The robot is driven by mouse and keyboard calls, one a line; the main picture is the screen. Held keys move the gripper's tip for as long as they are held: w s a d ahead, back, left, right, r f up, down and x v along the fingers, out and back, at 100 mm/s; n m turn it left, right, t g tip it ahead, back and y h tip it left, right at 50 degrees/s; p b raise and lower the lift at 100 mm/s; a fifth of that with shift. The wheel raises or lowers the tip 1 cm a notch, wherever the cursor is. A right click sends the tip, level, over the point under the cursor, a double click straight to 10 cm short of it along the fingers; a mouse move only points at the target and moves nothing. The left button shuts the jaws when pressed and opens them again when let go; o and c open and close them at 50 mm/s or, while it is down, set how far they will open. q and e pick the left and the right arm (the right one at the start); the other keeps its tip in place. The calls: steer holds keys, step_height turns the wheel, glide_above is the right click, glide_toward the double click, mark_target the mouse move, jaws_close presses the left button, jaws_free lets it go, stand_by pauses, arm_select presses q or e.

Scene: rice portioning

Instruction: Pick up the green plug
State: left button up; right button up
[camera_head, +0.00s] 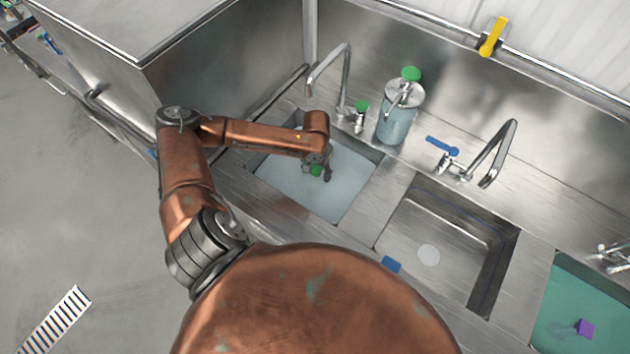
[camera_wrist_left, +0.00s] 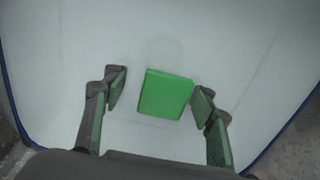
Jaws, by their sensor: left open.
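The green plug (camera_head: 316,170) shows as a small green patch in the left sink, partly hidden by my left gripper. In the left wrist view it is a bright green square block (camera_wrist_left: 165,95) between the finger pads, nearer the right finger, with a clear gap on its left. My left gripper (camera_head: 324,166) points down into the left sink (camera_head: 295,190); it also shows in the left wrist view (camera_wrist_left: 160,95) with its fingers spread. It is open and not closed on the plug. I cannot tell whether the right finger touches it. My right gripper is not in view.
The right sink (camera_head: 560,270) holds greenish water and a purple block (camera_head: 586,328). Faucets, including the left faucet (camera_head: 346,80), and a soap dispenser (camera_head: 397,122) stand behind the sinks.

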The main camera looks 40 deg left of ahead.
mark_target(315, 179)
arm_select(q)
step_height(315, 179, down, 4)
steer(key=shift+a+f+b, duration=0.15)
steer(key=shift+f+b, duration=0.1)
steer(key=shift+b, duration=0.15)
steer(key=shift+r, duration=0.1)
steer(key=shift+c, duration=0.6)
steer(key=c, duration=1.3)
